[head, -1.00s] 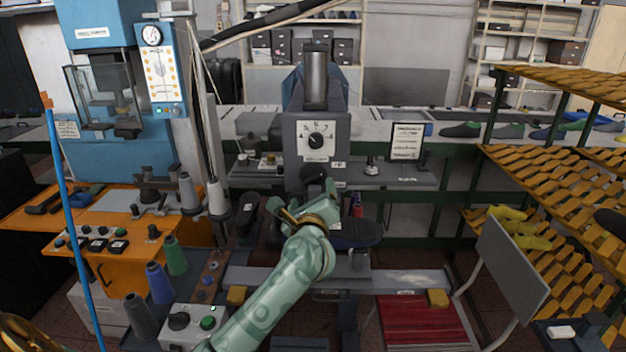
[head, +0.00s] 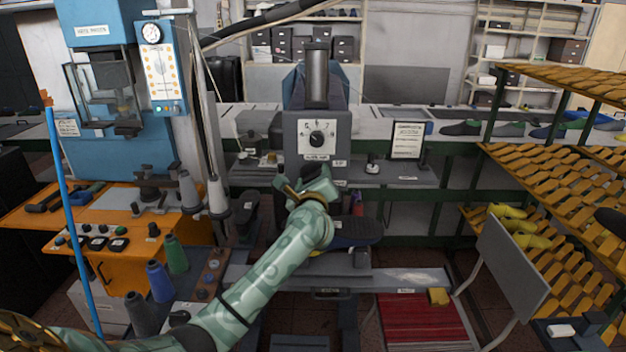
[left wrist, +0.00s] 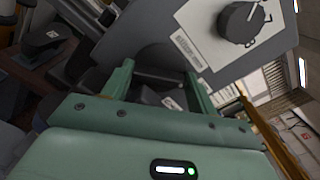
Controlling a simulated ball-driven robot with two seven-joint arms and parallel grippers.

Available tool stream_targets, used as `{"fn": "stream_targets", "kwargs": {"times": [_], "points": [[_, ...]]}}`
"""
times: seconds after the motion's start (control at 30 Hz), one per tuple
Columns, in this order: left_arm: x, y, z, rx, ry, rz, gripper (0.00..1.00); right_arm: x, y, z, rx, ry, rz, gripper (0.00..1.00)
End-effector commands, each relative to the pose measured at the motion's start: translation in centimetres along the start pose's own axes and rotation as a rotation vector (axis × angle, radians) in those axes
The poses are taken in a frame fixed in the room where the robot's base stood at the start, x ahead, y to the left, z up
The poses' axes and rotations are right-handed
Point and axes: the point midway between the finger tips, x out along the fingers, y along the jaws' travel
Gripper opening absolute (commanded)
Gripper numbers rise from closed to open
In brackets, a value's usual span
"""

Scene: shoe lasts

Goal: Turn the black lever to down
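A black rotary lever (head: 316,139) sits on a white dial plate on the grey front of the machine in the head view. The lever also shows at the upper right in the left wrist view (left wrist: 240,22), with a white mark on it; I cannot read its exact setting. My left gripper (head: 308,183) is below the dial, apart from the lever. In the left wrist view its two green fingers stand apart (left wrist: 160,80), with nothing held between them. My right gripper is not in view.
The grey machine head (head: 300,150) stands right before my left gripper. An orange bench (head: 120,225) with tools and thread cones is at the left. A rack with yellow lasts (head: 560,200) is at the right. A tilted grey panel (head: 515,265) stands at the lower right.

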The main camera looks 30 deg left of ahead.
Motion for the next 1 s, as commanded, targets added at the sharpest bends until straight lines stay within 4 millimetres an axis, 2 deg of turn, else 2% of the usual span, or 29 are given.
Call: {"fn": "stream_targets", "kwargs": {"times": [0.27, 0.47, 1.0], "points": [[0.0, 0.0, 0.0, 0.034, 0.002, 0.001, 0.35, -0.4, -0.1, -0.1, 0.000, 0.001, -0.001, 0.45], [-0.1, -0.1, 0.1, 0.139, 0.003, 0.001, 0.35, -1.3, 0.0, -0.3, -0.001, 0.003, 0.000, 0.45], [-0.1, -0.3, 0.1, 0.631, 0.004, 0.001, 0.35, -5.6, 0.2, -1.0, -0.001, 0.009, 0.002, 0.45]]}}
